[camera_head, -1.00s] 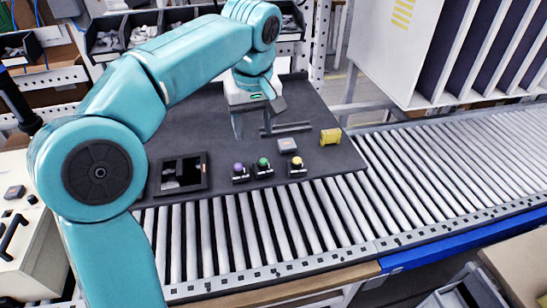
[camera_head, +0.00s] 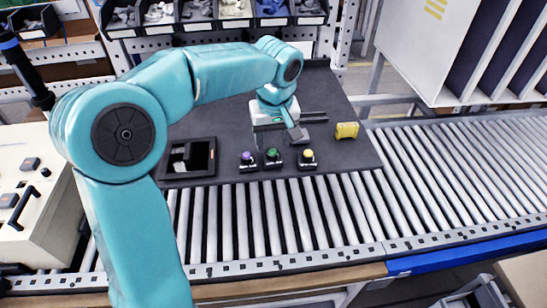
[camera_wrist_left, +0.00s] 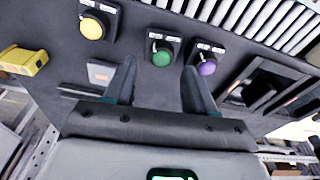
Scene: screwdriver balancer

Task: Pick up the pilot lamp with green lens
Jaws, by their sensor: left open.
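The pilot lamp with green lens (camera_head: 272,155) stands on the dark mat between a purple-lens lamp (camera_head: 248,159) on its left and a yellow-lens lamp (camera_head: 308,157) on its right. In the left wrist view the green lamp (camera_wrist_left: 161,53) lies beyond and between the two open fingertips. My left gripper (camera_head: 275,140) is open and empty, just behind the green lamp; its fingers also show in the left wrist view (camera_wrist_left: 156,80). The gripper appears apart from the lamp. My right gripper is not in view.
A yellow block (camera_head: 347,130) and a grey square piece (camera_head: 299,135) lie on the dark mat (camera_head: 225,128). A black open tray (camera_head: 203,172) is at left. A roller conveyor (camera_head: 440,165) runs in front and right. Bins (camera_head: 235,14) stand behind.

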